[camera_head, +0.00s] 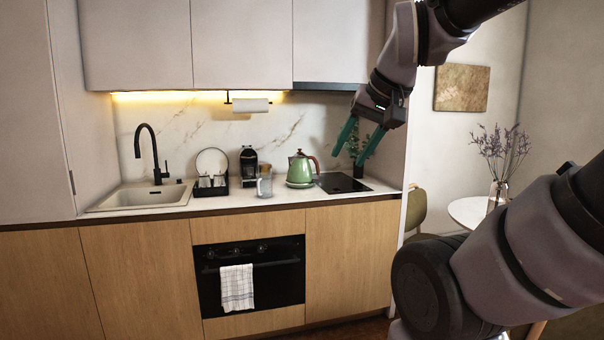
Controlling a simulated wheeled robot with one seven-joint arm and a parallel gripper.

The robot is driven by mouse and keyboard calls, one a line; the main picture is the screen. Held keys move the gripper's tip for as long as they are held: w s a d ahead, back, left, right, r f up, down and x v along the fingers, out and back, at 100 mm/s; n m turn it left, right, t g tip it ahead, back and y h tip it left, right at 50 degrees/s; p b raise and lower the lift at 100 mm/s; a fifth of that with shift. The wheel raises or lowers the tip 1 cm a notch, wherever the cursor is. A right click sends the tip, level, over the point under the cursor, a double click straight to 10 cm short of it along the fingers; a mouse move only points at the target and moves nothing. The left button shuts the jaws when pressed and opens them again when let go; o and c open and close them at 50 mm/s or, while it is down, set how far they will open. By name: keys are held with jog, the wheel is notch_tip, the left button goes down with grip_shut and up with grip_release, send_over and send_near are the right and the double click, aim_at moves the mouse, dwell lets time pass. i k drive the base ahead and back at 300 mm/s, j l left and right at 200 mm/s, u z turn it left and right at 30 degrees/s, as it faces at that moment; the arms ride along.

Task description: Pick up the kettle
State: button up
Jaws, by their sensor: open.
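The green kettle (300,170) stands upright on the counter, left of the black cooktop. Its brown handle is on its right side and its spout points left. My gripper (353,151) hangs from my arm at the right, with two teal fingers spread apart and pointing down. The gripper is open and empty. In the picture it is to the right of the kettle and apart from it, in front of the cooktop and a plant. How far it is from the kettle in depth is hard to tell.
A glass pitcher (264,182) stands close left of the kettle, with a black coffee machine (249,163) behind it. A dish rack (211,187) and sink (143,197) are farther left. The cooktop (342,184) is bare. Upper cabinets (242,45) overhang the counter.

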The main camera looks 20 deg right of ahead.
aim_at(299, 170)
jog(key=i+z, duration=0.15)
jog(key=i, duration=0.3)
jog(key=i+j+z, duration=0.1)
jog(key=i, duration=0.4)
jog(key=i+j+z, duration=0.15)
jog(key=i, duration=0.3)
jog(key=i+j+z, duration=0.1)
jog(key=i, duration=0.35)
jog(key=i+j+z, duration=0.15)
jog(key=i, duration=0.3)
jog(key=i+j+z, duration=0.1)
jog(key=i+j, duration=0.2)
jog(key=i, duration=0.15)
